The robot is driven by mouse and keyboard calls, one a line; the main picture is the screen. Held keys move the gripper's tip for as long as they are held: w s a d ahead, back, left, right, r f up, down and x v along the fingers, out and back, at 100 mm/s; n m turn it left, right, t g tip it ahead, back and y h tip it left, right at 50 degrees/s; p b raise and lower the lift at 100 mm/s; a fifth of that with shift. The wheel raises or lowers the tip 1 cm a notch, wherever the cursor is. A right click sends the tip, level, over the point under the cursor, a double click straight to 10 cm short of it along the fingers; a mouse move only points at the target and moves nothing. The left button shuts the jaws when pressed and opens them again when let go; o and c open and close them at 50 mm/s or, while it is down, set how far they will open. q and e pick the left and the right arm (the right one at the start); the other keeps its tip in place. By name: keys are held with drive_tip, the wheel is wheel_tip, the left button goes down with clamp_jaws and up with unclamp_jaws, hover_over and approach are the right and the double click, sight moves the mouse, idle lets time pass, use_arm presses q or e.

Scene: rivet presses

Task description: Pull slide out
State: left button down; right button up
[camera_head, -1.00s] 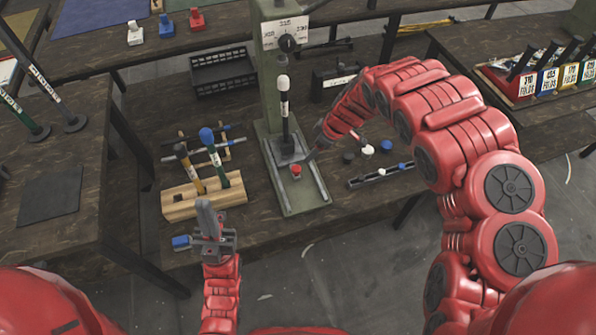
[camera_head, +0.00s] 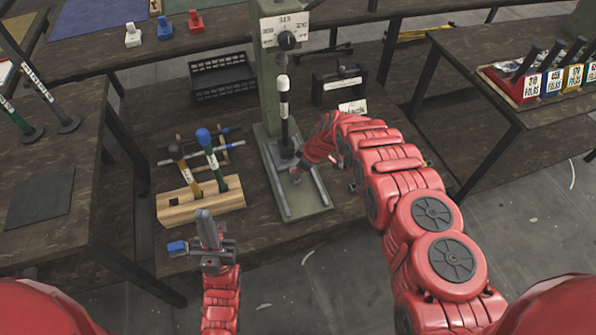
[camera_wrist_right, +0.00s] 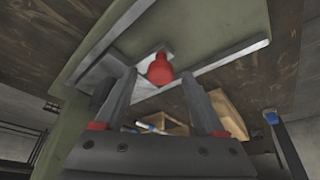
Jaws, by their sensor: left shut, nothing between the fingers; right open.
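The slide is a grey plate in the rails of the green press base (camera_head: 318,207), below the black ram (camera_head: 284,112). Its red knob (camera_wrist_right: 160,70) shows in the right wrist view. My right gripper (camera_wrist_right: 158,86) is open there, with one finger on each side of the knob in the picture; I cannot tell whether they touch it. In the head view my right arm covers most of the slide, the knob and that gripper. My left gripper (camera_head: 207,222) is shut and empty, in front of the wooden block at lower left.
A wooden block (camera_head: 190,207) holding tools with blue and brown heads stands left of the press. A small blue-ended piece (camera_head: 178,247) lies beside my left gripper. A black rack (camera_head: 220,77) stands behind. Right of the press, my right arm fills the space.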

drive_tip(key=shift+f, duration=0.2)
clamp_jaws()
idle(0.3)
idle(1.1)
